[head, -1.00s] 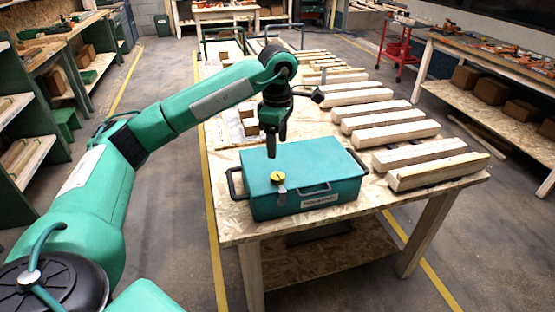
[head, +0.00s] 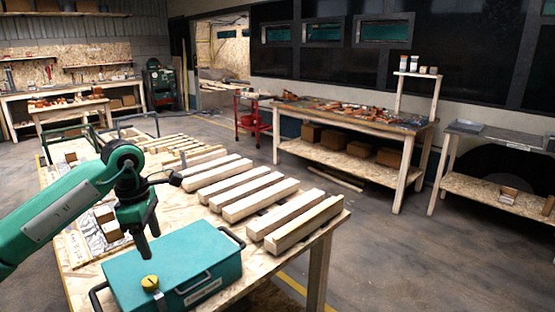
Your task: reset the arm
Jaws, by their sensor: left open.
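My left arm comes in from the left, and my left gripper (head: 148,240) points down above the teal box (head: 205,258) on the wooden table. Its jaws are open, with nothing between them. The box is closed and has black side handles, a front handle and a pale label. A yellow knob (head: 150,282) sits at the front edge of its lid, just below the fingertips and apart from them. My right gripper is not in view.
Several wooden beams (head: 260,198) lie in rows on the table (head: 85,275) behind and right of the box. A red cart (head: 253,120) and a workbench with tools (head: 350,118) stand farther back. The floor (head: 430,255) at right is clear.

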